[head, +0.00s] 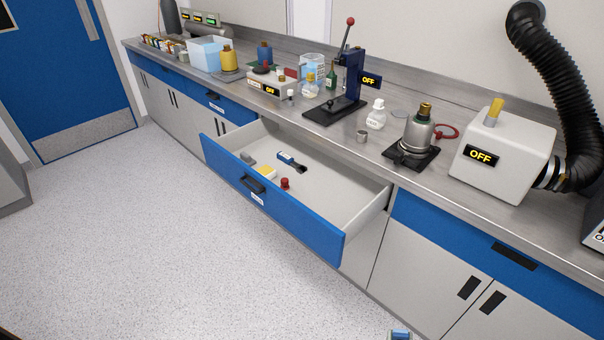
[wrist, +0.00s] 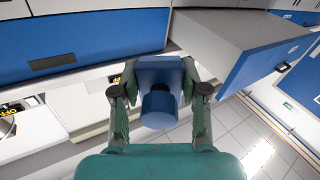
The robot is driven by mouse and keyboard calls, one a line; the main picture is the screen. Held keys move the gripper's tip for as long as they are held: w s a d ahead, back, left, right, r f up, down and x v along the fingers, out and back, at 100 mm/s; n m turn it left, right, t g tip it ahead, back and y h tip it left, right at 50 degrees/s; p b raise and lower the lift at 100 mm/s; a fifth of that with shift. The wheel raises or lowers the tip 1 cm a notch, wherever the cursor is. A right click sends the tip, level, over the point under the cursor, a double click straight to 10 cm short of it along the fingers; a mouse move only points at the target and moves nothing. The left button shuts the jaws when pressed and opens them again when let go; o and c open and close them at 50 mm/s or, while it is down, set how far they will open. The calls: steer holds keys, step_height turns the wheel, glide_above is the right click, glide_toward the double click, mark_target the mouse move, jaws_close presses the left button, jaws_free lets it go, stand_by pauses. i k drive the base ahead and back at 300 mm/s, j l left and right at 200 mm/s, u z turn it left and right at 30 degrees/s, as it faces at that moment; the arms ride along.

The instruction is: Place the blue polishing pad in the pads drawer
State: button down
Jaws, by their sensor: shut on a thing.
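My gripper (wrist: 160,88) is shut on the blue polishing pad (wrist: 158,72) in the wrist view, with one finger on each side. The pad has a flat blue block and a round blue knob. It also shows small at the bottom edge of the head view (head: 400,335), low in front of the cabinets and right of the open drawer. The open drawer (head: 300,220) has a blue front, a dark handle and a small label I cannot read. Inside lie a blue-and-black tool (head: 291,162), a yellow block (head: 266,173), a grey block (head: 247,158) and a red-knobbed piece (head: 285,184).
The counter above holds a press (head: 340,85), a white bottle (head: 377,114), a burner (head: 418,135) and a white box (head: 503,155) with a black hose. The drawer's right part is bare. The floor (head: 150,230) in front is clear.

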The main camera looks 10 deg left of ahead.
mark_target(299, 190)
steer(key=i+j, duration=0.15)
steer(key=j, duration=0.2)
steer(key=i+j, duration=0.15)
steer(key=j, duration=0.25)
steer(key=i+j+u, duration=0.1)
steer(key=j, duration=0.25)
steer(key=i+j, duration=0.2)
steer(key=j, duration=0.15)
steer(key=i+j, duration=0.15)
steer(key=j, duration=0.2)
steer(key=u, duration=0.05)
